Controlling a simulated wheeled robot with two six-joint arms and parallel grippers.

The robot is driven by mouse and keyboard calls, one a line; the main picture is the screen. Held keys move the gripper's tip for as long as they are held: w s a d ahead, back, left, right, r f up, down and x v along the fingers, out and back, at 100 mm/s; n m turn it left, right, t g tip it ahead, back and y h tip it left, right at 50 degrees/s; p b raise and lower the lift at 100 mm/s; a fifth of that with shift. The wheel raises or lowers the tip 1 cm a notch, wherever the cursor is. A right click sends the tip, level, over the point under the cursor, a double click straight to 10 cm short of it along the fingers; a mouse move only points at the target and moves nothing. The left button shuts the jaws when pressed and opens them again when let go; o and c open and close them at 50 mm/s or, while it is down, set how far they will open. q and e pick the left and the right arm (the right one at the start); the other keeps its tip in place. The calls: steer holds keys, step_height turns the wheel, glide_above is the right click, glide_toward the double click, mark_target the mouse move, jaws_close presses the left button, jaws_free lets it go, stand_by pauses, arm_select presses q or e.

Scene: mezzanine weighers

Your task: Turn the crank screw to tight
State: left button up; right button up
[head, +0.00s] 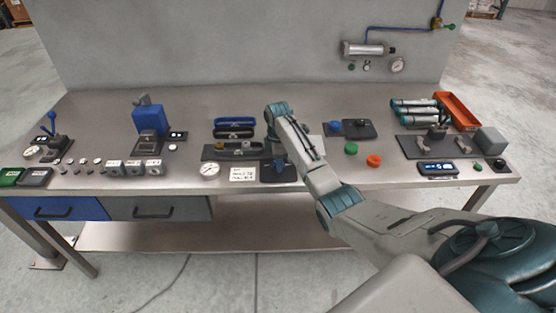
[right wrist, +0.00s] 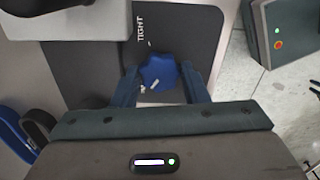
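The crank screw's blue knob (right wrist: 158,73) shows in the right wrist view on a dark plate (right wrist: 90,60) with the word TIGHT printed beside it. A small light mark shows on the knob's lower edge. My right gripper (right wrist: 160,84) points down with one finger on each side of the knob. Narrow gaps seem to show between fingers and knob, so it looks open around it. In the head view, my right gripper (head: 279,166) is over the dark plate (head: 279,177) at the table's front edge and hides the knob. My left gripper is in neither view.
A dial gauge (head: 210,169) and a white note card (head: 242,174) lie left of the plate. Blue and black handles (head: 235,122) are behind them. Green (head: 351,148) and orange (head: 374,160) buttons are to the right. An orange tray (head: 458,111) stands at the back right.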

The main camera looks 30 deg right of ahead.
steer(key=c, duration=0.5)
steer(key=shift+r+m+p, duration=0.2)
steer(key=shift+m+p, duration=0.4)
steer(key=shift+p, duration=0.1)
steer(key=shift+r+m+p, duration=0.1)
steer(key=shift+m+p, duration=0.9)
steer(key=shift+m, duration=0.2)
steer(key=m+p, duration=0.2)
steer(key=m, duration=0.1)
steer(key=shift+m, duration=0.3)
steer(key=m+p, duration=0.2)
steer(key=m, duration=0.2)
steer(key=shift+w+m+p, duration=0.1)
steer(key=shift+m+p, duration=0.2)
steer(key=shift+p, duration=0.05)
steer(key=m+p, duration=0.1)
steer(key=m, duration=0.1)
steer(key=shift+m, duration=0.3)
steer(key=m, duration=0.2)
steer(key=shift+m, duration=0.4)
steer(key=m, duration=0.6)
steer(key=shift+m, duration=0.3)
